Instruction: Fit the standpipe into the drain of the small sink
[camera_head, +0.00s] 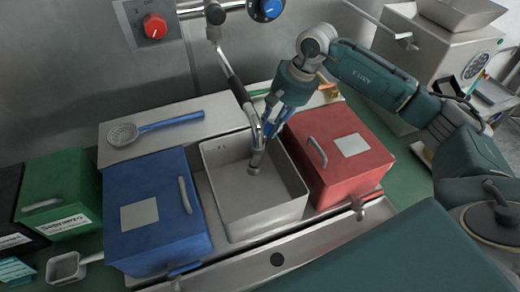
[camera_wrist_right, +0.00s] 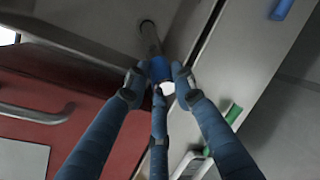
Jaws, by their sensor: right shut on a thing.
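The small sink (camera_head: 285,206) is a square grey metal basin in the middle of the head view. My right gripper (camera_head: 267,130) reaches down over its back right part. In the right wrist view my gripper (camera_wrist_right: 158,80) is shut around the blue top of the standpipe (camera_wrist_right: 150,38), whose grey tube extends away from the fingers. In the head view the lower end of the standpipe (camera_head: 257,157) points down at the drain (camera_head: 253,170) in the sink floor. I cannot tell whether it is inside the drain or just above it. My left gripper is not in view.
A faucet arm (camera_head: 237,88) hangs down close beside my right gripper. A blue box (camera_head: 150,215) stands left of the sink and a red box (camera_head: 345,150) right of it. A blue-handled strainer (camera_head: 155,128) lies on the back ledge. The sink's front half is clear.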

